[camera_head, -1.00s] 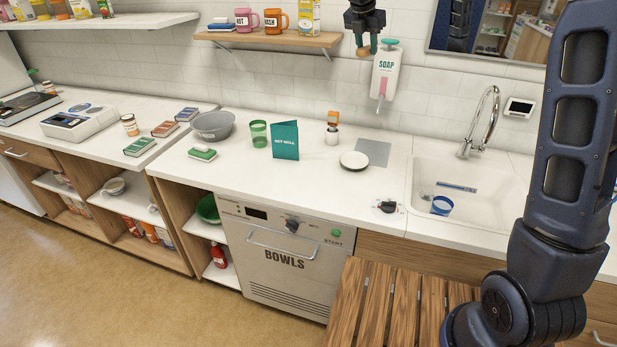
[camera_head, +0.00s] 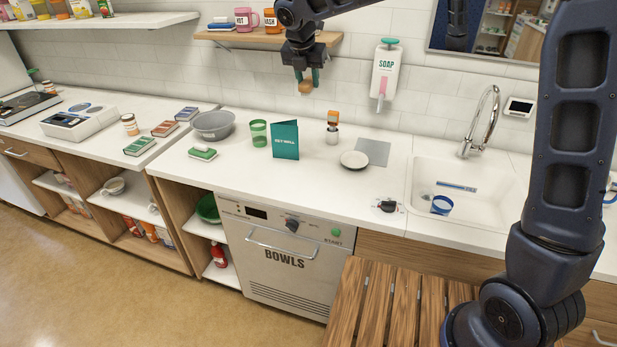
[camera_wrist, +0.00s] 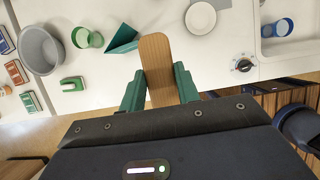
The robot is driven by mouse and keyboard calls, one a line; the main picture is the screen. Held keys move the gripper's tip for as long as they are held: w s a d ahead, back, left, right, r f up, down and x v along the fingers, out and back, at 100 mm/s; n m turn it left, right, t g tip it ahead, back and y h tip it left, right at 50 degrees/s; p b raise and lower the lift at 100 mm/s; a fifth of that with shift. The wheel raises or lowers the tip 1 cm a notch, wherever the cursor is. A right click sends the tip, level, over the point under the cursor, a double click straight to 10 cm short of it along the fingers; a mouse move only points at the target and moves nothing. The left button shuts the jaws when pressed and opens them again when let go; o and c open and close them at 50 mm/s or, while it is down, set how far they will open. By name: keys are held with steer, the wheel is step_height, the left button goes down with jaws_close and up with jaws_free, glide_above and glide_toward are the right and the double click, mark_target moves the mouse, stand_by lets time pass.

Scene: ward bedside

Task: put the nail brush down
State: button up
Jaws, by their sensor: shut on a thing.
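My gripper (camera_head: 307,76) is shut on the nail brush (camera_head: 306,87), which shows as a tan wooden piece between the green fingers. I hold it in the air, well above the counter, in front of the tiled wall and left of the soap dispenser. In the wrist view the brush (camera_wrist: 156,55) is a long wooden back with a rounded end, gripped between both fingers. Its bristles are hidden in both views.
The white counter (camera_head: 330,185) carries a grey bowl (camera_head: 212,125), a green cup (camera_head: 258,133), a teal card (camera_head: 285,140), a white dish (camera_head: 354,160) and a green-and-white block (camera_head: 203,153). The sink (camera_head: 475,185) is at right; the wall shelf (camera_head: 228,36) is behind. Front middle counter is clear.

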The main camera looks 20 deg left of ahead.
step_height(320, 180, down, 31)
stand_by(0.7)
steer(key=shift+f, duration=0.1)
steer(key=o, duration=1)
steer(key=v, duration=1.2)
steer(key=shift+w, duration=0.1)
